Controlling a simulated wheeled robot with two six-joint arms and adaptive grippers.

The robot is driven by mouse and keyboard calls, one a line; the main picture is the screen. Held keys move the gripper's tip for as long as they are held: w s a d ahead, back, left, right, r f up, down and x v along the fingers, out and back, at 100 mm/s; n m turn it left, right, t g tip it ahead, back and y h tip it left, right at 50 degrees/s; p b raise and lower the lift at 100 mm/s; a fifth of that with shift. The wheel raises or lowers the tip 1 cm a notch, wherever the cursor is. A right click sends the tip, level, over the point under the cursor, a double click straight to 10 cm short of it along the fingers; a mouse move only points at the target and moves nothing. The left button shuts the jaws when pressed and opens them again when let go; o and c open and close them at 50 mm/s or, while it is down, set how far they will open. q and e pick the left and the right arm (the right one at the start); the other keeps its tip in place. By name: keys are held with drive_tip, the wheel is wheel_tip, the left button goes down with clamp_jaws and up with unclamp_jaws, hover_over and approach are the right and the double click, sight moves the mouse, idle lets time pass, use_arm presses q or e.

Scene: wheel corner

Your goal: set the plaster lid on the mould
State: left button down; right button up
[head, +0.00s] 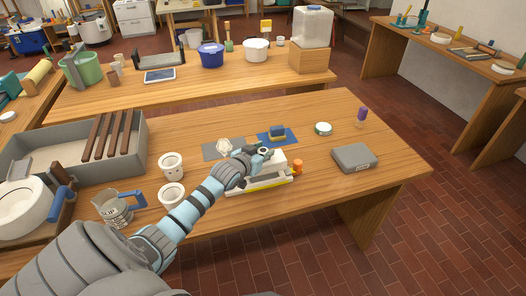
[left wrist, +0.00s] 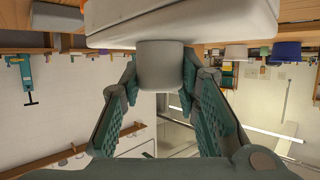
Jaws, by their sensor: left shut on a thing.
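My left gripper (head: 262,152) is shut on the grey knob (left wrist: 161,66) of the plaster lid, a pale block. The lid (head: 277,161) is below the fingers in the head view and fills the top of the left wrist view (left wrist: 185,20). The mould (head: 262,184), pale with a grey top and a yellow strip along its front, shows below and in front of the lid. The gripper and lid hide part of it. I cannot tell whether lid and mould touch. My right gripper is not in view.
An orange item (head: 297,166) stands close right of the mould. A grey box (head: 355,157), a round tin (head: 323,128) and a purple-topped bottle (head: 361,116) are farther right. White cups (head: 171,163) and a jug (head: 113,209) stand left. The table's front right is clear.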

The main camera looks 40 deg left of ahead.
use_arm(q)
drive_tip(key=shift+f+b, duration=1.1)
drive_tip(key=shift+f, duration=0.6)
drive_tip(key=c, duration=1.1)
unclamp_jaws()
drive_tip(key=shift+s, duration=0.1)
drive_tip(key=v, duration=1.2)
drive_tip(key=shift+r, duration=0.1)
